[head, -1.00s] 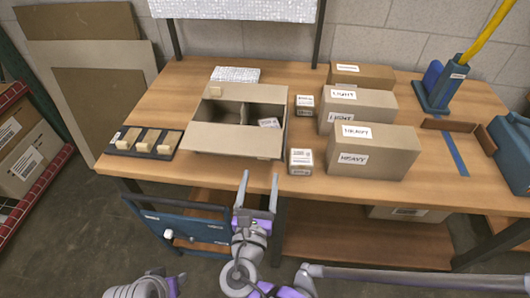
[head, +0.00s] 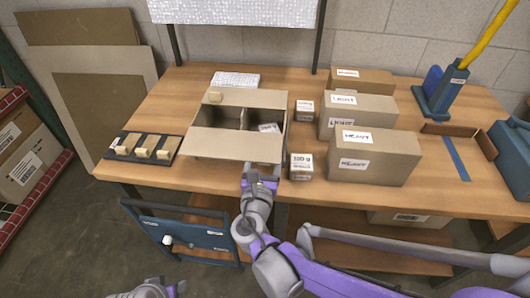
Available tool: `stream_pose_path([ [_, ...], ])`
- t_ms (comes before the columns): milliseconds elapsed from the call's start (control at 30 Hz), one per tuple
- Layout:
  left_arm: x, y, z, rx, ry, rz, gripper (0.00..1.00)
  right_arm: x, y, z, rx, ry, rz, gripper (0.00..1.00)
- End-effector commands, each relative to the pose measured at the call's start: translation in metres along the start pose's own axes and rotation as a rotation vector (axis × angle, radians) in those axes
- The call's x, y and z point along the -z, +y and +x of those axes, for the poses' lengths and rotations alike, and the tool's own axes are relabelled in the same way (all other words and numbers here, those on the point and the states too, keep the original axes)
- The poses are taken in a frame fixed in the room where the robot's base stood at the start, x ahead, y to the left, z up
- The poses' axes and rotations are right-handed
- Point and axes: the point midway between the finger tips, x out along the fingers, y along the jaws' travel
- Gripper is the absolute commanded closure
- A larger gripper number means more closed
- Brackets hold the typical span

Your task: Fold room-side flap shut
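The open cardboard box (head: 284,142) stands near the table's front edge. Its room-side flap (head: 235,146) is folded outward towards me, leaving the divided inside visible. The far flap (head: 255,97) is also open. My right gripper (head: 261,172) is just in front of the room-side flap, at its near edge right of the middle. Its fingers look spread, with nothing seen between them; their tips are close to the flap, and I cannot tell whether they touch. Only a part of my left arm shows at the bottom edge; its gripper is out of view.
A dark tray with tan blocks (head: 143,147) lies left of the box. Small labelled cartons (head: 301,166) and larger labelled boxes (head: 373,156) stand to the right. A blue cart (head: 190,233) is below the table's front edge.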

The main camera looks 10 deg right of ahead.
Motion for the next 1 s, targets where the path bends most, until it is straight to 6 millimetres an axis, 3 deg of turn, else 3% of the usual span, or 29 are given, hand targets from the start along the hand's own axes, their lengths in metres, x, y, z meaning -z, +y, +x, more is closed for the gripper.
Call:
stream_pose_path([
  [67, 0.0, 0.0, 0.0, 0.0, 0.0, 0.0, 0.5, 0.0, 0.0, -0.0002, 0.0, 0.0, 0.0, 0.28],
  [467, 0.0, 0.0, 0.0, 0.0, 0.0, 0.0, 0.5, 0.0, 0.0, -0.0005, 0.0, 0.0, 0.0, 0.98],
  [1000, 0.0, 0.0, 0.0, 0.0, 0.0, 0.0, 0.5, 0.0001, 0.0, -0.0006, 0.0, 0.0, 0.0, 1.0],
])
